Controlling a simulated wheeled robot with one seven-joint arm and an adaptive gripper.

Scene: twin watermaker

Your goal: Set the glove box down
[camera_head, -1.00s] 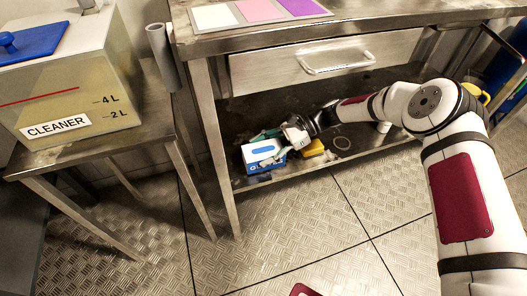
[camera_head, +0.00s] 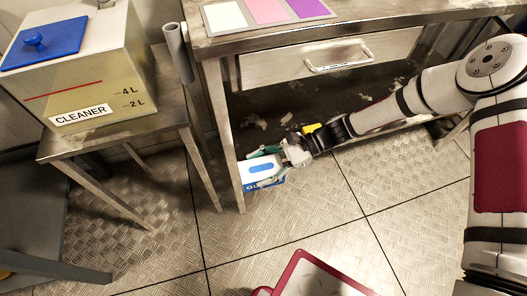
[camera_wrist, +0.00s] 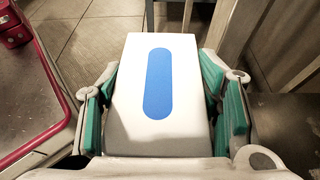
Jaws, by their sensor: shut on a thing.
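The glove box (camera_head: 262,168) is white on top with a blue oval and blue sides. My gripper (camera_head: 265,170) is shut on it, with teal finger pads along two opposite sides. In the wrist view the glove box (camera_wrist: 130,75) fills the middle, between the pads of my gripper (camera_wrist: 163,105). In the head view the box is in front of the bench's lower shelf, near the front leg. It appears held clear of the floor, but its underside is hidden.
The steel bench (camera_head: 232,140) has a drawer (camera_head: 290,68) and a low shelf holding a yellow item (camera_head: 311,128). A side table (camera_head: 70,148) carries the cleaner tank (camera_head: 85,80). A red-rimmed surface (camera_head: 325,278) is at the bottom, left in the wrist view. Open floor (camera_head: 240,235) lies between.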

